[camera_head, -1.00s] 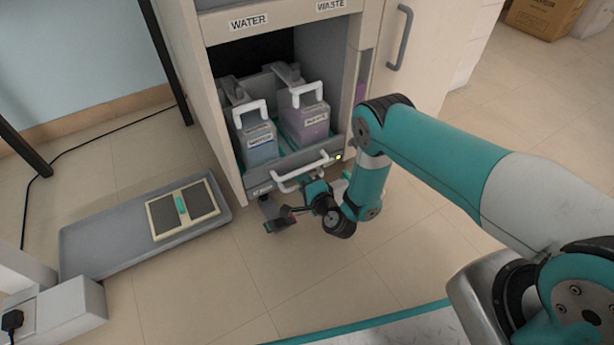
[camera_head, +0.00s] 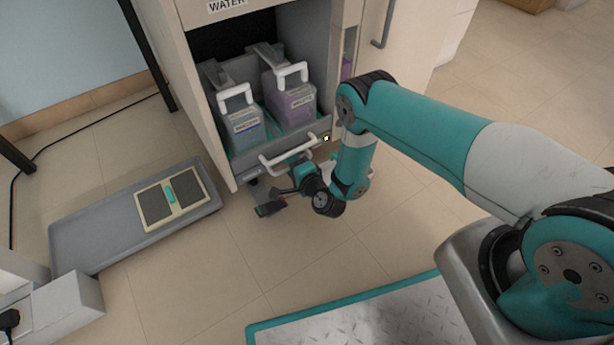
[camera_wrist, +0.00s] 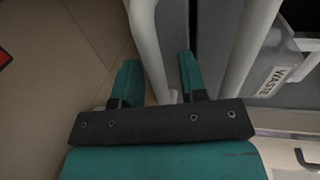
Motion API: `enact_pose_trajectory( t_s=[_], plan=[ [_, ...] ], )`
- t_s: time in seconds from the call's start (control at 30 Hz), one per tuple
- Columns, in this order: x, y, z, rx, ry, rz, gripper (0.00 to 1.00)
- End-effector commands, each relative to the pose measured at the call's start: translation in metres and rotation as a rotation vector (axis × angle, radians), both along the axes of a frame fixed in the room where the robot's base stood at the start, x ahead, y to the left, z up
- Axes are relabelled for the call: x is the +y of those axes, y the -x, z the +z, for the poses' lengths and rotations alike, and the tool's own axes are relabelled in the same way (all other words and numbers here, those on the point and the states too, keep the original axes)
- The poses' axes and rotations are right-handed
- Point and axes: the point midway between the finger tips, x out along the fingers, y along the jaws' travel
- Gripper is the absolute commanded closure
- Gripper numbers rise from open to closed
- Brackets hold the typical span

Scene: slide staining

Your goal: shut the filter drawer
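A grey drawer with a white bar handle (camera_head: 290,155) is at the bottom of the cabinet. Two lidded containers stand in it, a bluish one (camera_head: 243,128) and a purple one (camera_head: 294,104), each with a white handle. No label naming a filter drawer is readable. My gripper (camera_head: 300,172) is low in front of the drawer, by its handle. In the wrist view its two teal fingers (camera_wrist: 160,65) are apart, with a white bar (camera_wrist: 147,45) passing between or just behind them. I cannot tell whether they touch it.
A grey tray (camera_head: 85,240) with a framed filter panel (camera_head: 173,199) lies on the floor at left. A dark table leg and a cable are behind it. A white box (camera_head: 70,305) is at lower left.

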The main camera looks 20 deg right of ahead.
Motion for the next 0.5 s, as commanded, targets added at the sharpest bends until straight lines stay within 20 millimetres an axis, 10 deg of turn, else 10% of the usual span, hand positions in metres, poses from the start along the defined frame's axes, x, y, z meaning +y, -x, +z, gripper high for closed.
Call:
enact_pose_trajectory(
  t_s=[0.5],
  plan=[
    [-0.01, 0.03, 0.015, 0.003, 0.001, -0.001, 0.61]
  ],
)
